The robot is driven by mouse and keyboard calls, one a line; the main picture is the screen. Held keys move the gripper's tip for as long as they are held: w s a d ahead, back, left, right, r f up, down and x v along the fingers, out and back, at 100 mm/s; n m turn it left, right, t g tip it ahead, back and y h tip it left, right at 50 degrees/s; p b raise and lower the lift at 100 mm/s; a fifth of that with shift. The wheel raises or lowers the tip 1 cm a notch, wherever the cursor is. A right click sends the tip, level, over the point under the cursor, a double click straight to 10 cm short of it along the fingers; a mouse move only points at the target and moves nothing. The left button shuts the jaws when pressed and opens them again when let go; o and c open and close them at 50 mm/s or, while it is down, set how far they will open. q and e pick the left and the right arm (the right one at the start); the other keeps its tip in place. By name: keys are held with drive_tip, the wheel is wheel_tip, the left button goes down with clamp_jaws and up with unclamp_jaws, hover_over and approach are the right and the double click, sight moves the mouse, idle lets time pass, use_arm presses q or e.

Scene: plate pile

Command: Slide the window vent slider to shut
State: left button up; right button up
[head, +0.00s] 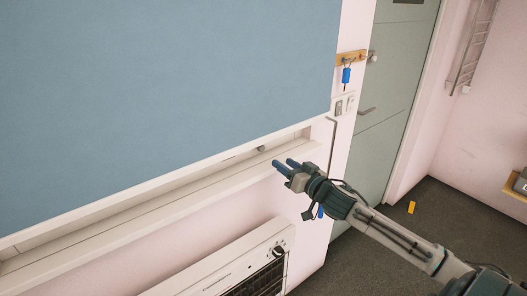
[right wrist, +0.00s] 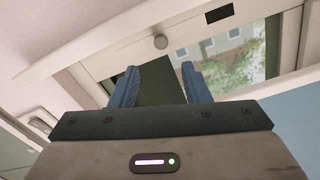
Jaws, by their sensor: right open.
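The window vent slider is a pale strip with a small round grey knob (head: 261,148), low on the window frame beneath the blue blind. In the right wrist view the knob (right wrist: 160,41) shows just beyond the fingertips, near the middle. Dark slots (right wrist: 220,13) show in the frame there. My right gripper (head: 284,166) is in front of the sill, to the right of and a little below the knob in the head view. Its blue fingers (right wrist: 160,80) are apart with nothing between them, and they appear clear of the knob. My left gripper is not in view.
A blue blind (head: 150,90) covers most of the window above the sill (head: 150,195). A white heater (head: 225,265) stands below. A blue-tagged key (head: 346,75) hangs on a wooden rack to the right, beside a grey door (head: 395,85). A yellow object (head: 411,207) lies on the floor.

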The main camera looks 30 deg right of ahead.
sight(263, 149)
drive_tip(key=shift+w+a+p, duration=0.15)
drive_tip(key=shift+w, duration=1.45)
drive_tip(key=shift+w+a+p, duration=0.1)
drive_tip(key=shift+w+a, duration=0.05)
drive_tip(key=shift+w, duration=1.45)
drive_tip(key=shift+w+a+p, duration=0.15)
drive_tip(key=shift+w, duration=1.45)
drive_tip(key=shift+c, duration=0.2)
